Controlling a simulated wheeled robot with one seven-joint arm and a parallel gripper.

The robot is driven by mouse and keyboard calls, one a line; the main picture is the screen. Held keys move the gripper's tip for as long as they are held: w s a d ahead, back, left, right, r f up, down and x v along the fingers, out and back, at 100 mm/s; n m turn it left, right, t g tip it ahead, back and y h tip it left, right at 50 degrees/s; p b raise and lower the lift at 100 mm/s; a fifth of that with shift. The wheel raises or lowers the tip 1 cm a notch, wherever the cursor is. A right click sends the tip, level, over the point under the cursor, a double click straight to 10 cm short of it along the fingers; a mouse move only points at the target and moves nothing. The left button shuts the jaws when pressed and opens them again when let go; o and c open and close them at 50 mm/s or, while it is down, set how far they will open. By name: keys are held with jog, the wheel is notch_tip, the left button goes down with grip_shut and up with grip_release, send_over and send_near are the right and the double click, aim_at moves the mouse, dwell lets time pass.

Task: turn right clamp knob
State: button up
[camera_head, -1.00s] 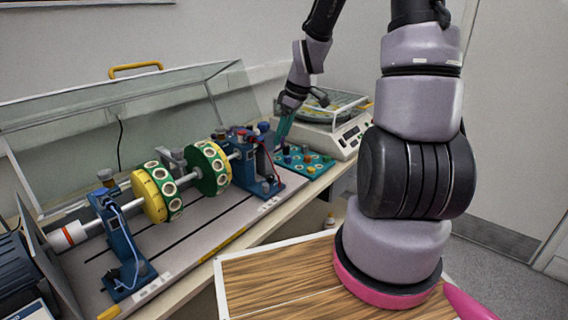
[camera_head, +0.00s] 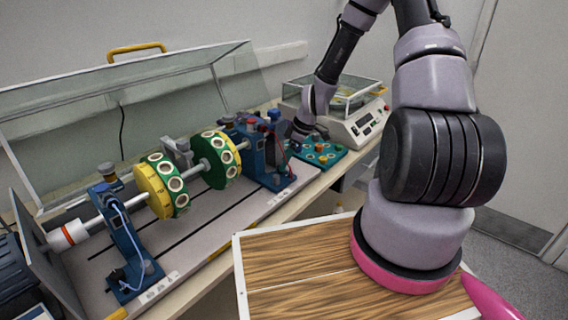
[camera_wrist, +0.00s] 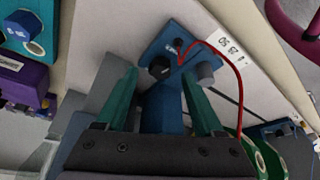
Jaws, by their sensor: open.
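The right blue stand (camera_head: 258,158) holds the right end of the shaft in the head view. In the wrist view its blue plate (camera_wrist: 190,50) carries a black round knob (camera_wrist: 160,67), a blue-grey knob (camera_wrist: 205,72) and a small dark post with a red cable. I cannot tell which one is the clamp knob. My gripper (camera_wrist: 160,76) has its two teal fingers apart, with the black knob seen between the tips and the blue-grey knob near the right one. It shows no hold on anything. In the head view my gripper's fingers are largely hidden beside the stand.
The green and yellow rotor discs (camera_head: 215,160) and the left blue stand (camera_head: 125,245) are to the left. A teal tray of weights (camera_head: 320,155) and a scale (camera_head: 350,118) lie right of the stand. A clear cover (camera_head: 110,100) stands open behind.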

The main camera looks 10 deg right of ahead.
jog(key=shift+x, duration=0.9)
grip_shut()
